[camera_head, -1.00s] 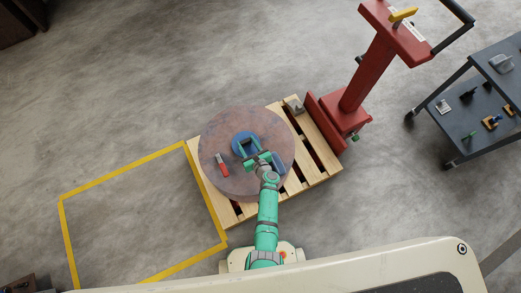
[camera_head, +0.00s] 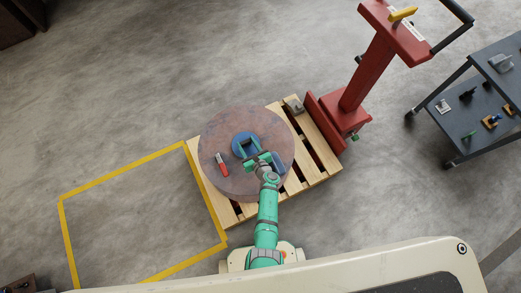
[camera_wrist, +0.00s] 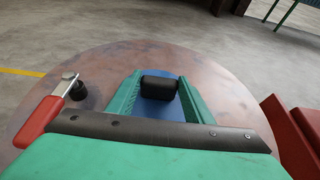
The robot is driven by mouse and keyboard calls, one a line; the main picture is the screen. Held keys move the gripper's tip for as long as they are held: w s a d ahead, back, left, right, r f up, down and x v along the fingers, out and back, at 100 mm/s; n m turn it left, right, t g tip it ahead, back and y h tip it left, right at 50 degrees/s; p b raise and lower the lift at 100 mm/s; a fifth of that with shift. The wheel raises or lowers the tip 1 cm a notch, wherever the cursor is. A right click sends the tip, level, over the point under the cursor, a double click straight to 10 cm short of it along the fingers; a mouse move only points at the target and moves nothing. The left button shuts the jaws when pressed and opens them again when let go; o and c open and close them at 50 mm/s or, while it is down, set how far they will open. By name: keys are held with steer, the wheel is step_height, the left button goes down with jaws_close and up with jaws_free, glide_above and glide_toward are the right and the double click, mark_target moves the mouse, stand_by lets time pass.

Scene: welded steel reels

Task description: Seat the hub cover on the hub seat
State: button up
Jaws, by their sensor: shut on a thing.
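The hub cover appears as a blue disc (camera_head: 237,151) near the middle of the brown steel reel's face in the head view. In the wrist view, its blue surface (camera_wrist: 170,112) shows between my fingers, with a black grip block (camera_wrist: 158,87) above it. My gripper (camera_head: 248,146) is over the disc, its green fingers on either side of the block. It also shows in the wrist view (camera_wrist: 157,88), shut on the block. The hub seat is not visible; the cover and gripper hide that area. I cannot tell whether the cover touches the seat.
The reel (camera_head: 225,125) lies flat on a wooden pallet (camera_head: 319,160). A red-handled clamp (camera_head: 222,165) stands on its face, left of my gripper; it also shows in the wrist view (camera_wrist: 45,115). A red lift machine (camera_head: 365,80) is at the right. Yellow-outlined floor (camera_head: 145,215) is clear.

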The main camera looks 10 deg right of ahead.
stand_by(0.4)
steer(key=o, duration=1.2)
steer(key=shift+a, duration=0.1)
steer(key=o, duration=0.6)
steer(key=shift+w, duration=0.1)
steer(key=shift+o, duration=1.1)
